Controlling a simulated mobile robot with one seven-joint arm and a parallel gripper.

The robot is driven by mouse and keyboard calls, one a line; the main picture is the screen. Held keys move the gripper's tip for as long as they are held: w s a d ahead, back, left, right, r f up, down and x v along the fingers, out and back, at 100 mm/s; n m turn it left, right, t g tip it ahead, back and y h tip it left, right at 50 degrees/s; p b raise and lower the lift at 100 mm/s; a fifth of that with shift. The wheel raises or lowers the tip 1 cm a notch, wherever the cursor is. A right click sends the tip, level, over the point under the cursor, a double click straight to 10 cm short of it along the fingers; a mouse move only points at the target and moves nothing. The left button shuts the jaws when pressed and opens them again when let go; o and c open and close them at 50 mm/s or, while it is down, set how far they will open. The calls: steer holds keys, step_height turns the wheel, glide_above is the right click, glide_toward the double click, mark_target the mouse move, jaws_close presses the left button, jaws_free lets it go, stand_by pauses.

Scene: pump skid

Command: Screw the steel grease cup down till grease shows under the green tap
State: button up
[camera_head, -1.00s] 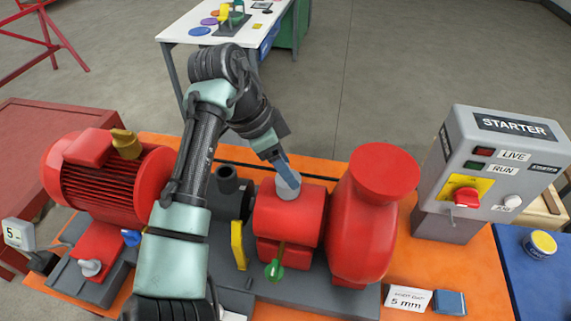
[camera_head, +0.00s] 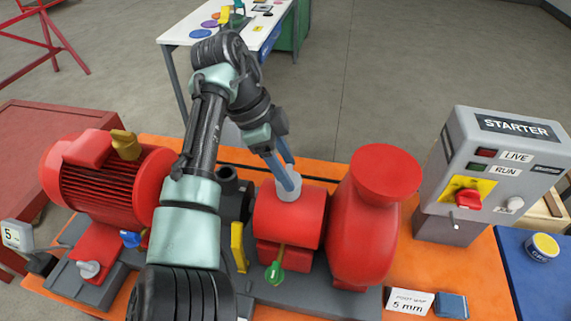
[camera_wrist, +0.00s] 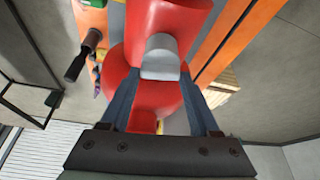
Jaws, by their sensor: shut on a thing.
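The steel grease cup (camera_head: 288,192) stands on top of the red bearing housing (camera_head: 290,222), and its grey top shows in the wrist view (camera_wrist: 160,57). My gripper (camera_head: 287,182) reaches down from above with its two blue fingers on either side of the cup, shut on it. In the wrist view the fingers (camera_wrist: 161,72) flank the cup. The green tap (camera_head: 274,272) hangs at the front of the housing on a yellowish stem. Whether any grease shows under it is too small to tell.
A red motor (camera_head: 108,185) is on the left and a red pump casing (camera_head: 372,220) stands close right of the housing. The grey starter box (camera_head: 500,175) is farther right. A 5 mm card (camera_head: 408,302) and blue block (camera_head: 450,305) lie in front.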

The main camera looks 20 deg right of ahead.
steer(key=o, duration=1.4)
steer(key=shift+c, duration=0.2)
steer(key=v, duration=1.3)
